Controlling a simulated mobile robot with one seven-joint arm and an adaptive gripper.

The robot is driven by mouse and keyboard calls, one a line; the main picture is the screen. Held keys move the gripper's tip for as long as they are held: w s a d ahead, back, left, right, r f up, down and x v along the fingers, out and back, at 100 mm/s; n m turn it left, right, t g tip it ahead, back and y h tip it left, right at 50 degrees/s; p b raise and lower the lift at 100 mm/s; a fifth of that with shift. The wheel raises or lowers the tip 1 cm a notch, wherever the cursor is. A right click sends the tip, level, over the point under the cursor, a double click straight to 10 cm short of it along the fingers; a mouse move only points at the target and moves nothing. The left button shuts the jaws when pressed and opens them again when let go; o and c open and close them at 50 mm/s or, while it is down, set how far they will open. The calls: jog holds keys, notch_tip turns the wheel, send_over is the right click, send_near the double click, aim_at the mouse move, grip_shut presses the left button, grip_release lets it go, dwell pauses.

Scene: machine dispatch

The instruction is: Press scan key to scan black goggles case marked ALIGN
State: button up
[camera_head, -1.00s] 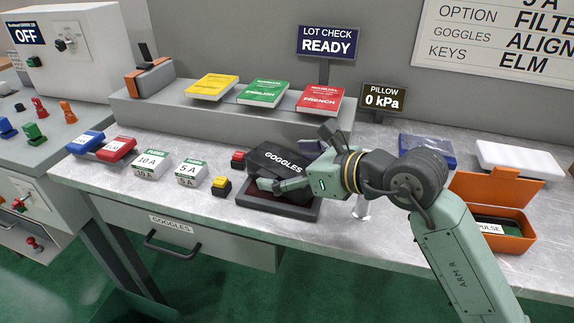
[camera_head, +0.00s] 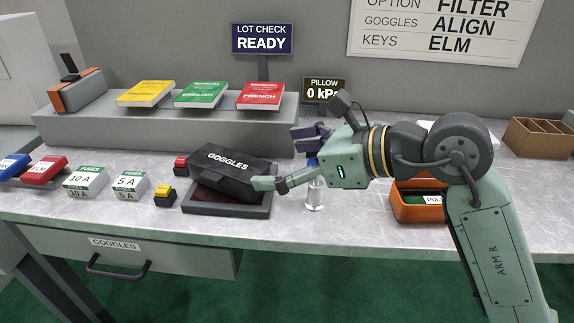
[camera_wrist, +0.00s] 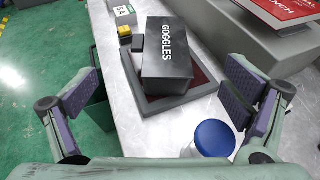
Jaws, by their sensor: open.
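The black goggles case (camera_head: 228,172), lettered GOGGLES, rests tilted on a dark tray-like pad (camera_head: 232,210); it also shows in the wrist view (camera_wrist: 168,68). No ALIGN mark is readable on it. A yellow-topped key (camera_head: 165,195) stands left of the pad, also in the wrist view (camera_wrist: 125,34). A red-topped key (camera_head: 181,163) stands behind it. Neither key shows a readable label. My gripper (camera_head: 288,162) is open and empty at the case's right end, its fingers spread wide in the wrist view (camera_wrist: 165,98). I cannot tell whether a finger touches the case.
A blue-topped clear bottle-like item (camera_wrist: 213,138) stands by my gripper. Fuse boxes (camera_head: 86,182) stand left of the keys. A raised shelf (camera_head: 165,128) with manuals runs behind. An open orange case (camera_head: 420,208) is at right. The front counter strip is clear.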

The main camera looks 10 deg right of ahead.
jog(key=shift+s+d+r, duration=0.25)
jog(key=shift+s+d, duration=0.05)
jog(key=shift+c, duration=0.3)
